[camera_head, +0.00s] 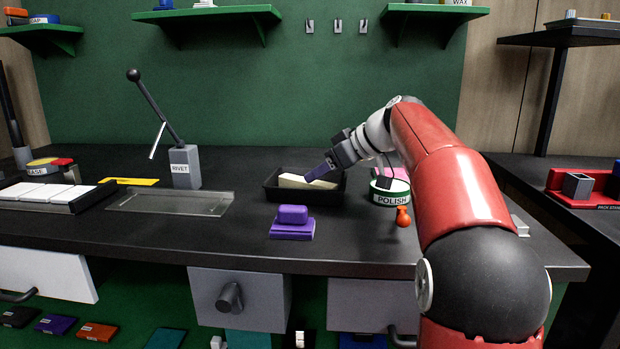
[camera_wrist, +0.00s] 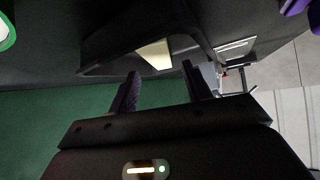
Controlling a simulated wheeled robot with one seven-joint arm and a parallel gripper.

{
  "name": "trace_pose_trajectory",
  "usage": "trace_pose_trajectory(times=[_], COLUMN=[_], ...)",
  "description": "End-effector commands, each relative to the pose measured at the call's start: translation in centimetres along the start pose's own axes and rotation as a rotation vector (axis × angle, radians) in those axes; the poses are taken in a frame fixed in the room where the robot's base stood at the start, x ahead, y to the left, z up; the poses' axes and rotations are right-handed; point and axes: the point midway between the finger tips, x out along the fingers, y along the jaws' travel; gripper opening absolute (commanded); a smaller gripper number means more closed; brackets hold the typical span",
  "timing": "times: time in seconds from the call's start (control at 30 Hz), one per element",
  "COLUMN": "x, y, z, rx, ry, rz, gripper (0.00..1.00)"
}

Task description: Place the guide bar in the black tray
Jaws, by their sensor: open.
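The black tray (camera_head: 305,198) sits on the dark bench near the middle in the head view. The bar (camera_wrist: 156,55) shows beyond the fingertips, within the tray (camera_wrist: 118,55). Whether a finger touches the bar cannot be told.
A purple block (camera_head: 292,221) stands in front of the tray. The POLISH tin (camera_head: 389,198) and an orange knob-like piece (camera_head: 403,217) are to the right. A clear tray (camera_head: 172,203) and the RIVET lever press (camera_head: 184,168) are to the left.

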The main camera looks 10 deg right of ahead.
Motion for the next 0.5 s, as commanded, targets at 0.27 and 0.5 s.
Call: trace_pose_trajectory(times=[0.27,0.5], x=[-5.4,-6.8], y=[0.0,0.0], z=[-0.1,0.0], rx=[-0.001,0.0], ry=[0.002,0.0], rz=[0.003,0.0], gripper=[0.49,0.49])
